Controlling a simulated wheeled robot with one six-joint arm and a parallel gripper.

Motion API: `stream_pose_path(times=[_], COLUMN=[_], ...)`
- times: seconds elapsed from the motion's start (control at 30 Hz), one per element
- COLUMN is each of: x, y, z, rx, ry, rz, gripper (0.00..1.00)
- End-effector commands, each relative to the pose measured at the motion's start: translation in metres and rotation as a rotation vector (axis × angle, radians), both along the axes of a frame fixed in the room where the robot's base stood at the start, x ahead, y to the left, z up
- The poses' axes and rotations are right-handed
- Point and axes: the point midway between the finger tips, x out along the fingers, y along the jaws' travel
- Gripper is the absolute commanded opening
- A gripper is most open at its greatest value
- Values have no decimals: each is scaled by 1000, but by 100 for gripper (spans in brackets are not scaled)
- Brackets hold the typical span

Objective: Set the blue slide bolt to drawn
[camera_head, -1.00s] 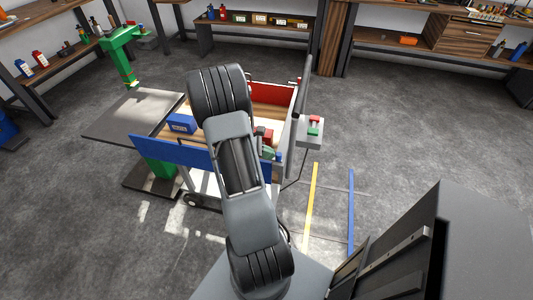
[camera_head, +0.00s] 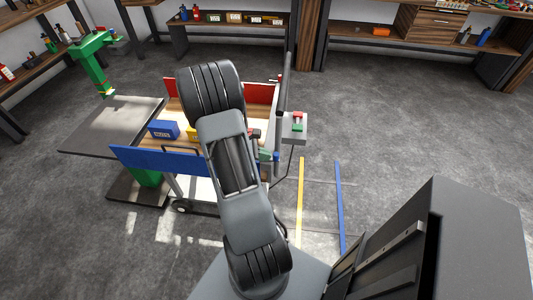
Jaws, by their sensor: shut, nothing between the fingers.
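A cart (camera_head: 255,91) with a wooden bed, red far boards and a blue near side board (camera_head: 160,160) stands ahead of me. A small blue piece (camera_head: 276,156) sits at the right end of that side, by the grey end frame; it may be the blue slide bolt. It is too small to tell its setting. A green piece (camera_head: 265,155) is just left of it. My arm reaches over the cart and covers the middle of it. My gripper does not show.
A blue box (camera_head: 164,129) lies on the cart bed. A grey box with red and green buttons (camera_head: 297,122) stands right of the cart. A dark table (camera_head: 110,126) and green post machine (camera_head: 92,62) are at left. Open floor lies right, with yellow (camera_head: 301,200) and blue (camera_head: 340,200) stripes.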

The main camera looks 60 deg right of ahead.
Motion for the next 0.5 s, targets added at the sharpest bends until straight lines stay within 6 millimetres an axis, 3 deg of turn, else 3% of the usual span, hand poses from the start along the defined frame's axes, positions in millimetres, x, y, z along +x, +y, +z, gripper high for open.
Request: stream_pose_path(times=[0.13,0.5], x=[20,65], y=[18,51], z=[3,38], rx=[-3,-6], ry=[-1,-5], rz=[14,1], gripper=[0,0])
